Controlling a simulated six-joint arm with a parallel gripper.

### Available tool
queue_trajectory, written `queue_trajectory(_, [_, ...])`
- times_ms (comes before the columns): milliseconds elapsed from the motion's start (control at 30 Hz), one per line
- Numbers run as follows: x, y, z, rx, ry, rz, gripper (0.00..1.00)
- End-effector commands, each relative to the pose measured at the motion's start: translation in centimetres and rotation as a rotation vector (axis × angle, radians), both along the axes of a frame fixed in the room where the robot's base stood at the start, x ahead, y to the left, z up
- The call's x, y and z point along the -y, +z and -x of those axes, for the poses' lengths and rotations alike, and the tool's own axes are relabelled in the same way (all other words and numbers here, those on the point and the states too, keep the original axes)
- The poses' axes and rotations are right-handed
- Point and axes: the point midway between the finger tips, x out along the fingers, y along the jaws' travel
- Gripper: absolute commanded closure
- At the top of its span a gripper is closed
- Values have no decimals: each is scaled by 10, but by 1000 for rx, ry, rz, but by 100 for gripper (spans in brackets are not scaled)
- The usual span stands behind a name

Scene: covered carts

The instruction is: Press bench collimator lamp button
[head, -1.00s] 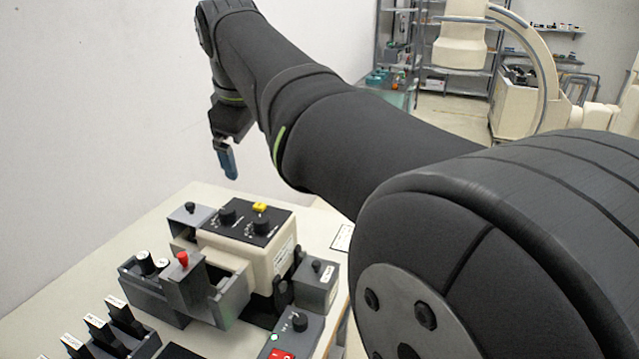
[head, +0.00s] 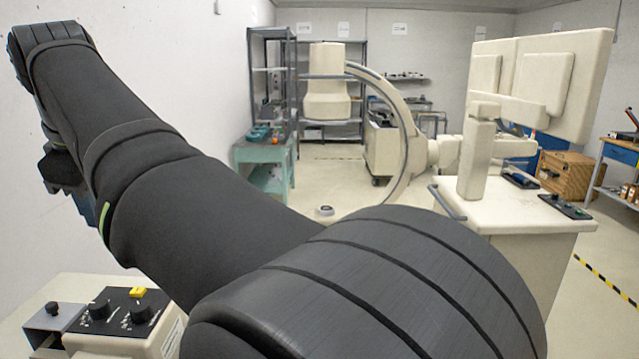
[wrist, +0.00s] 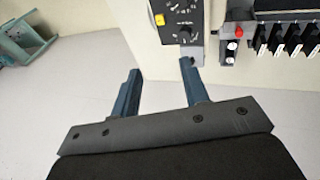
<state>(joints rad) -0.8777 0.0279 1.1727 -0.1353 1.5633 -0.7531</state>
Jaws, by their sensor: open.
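The cream box with a black control panel (head: 120,311) sits at the lower left of the head view, cut by the bottom edge. A yellow button (head: 137,292) and two black knobs are on its panel. In the wrist view the panel (wrist: 186,14) and yellow button (wrist: 159,20) show at the top. Labels are too small to read, so which control is the lamp button cannot be told from them. My gripper (wrist: 160,66) is open and empty, its blue fingers apart. It is above the bench, clear of the panel.
Red-topped control (wrist: 238,32) and several black switches (wrist: 290,40) stand at the wrist view's upper right. A white wall is close at left in the head view. A C-arm (head: 400,120), a monitor cart (head: 520,215) and shelves (head: 273,80) stand farther off.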

Motion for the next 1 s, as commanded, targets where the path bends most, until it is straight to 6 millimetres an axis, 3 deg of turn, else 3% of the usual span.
queue_trajectory(33, [0,0,0,0,0,0,69])
queue_trajectory(200, [0,0,0,0,0,0,100])
queue_trajectory(1000, [0,0,0,0,0,0,100])
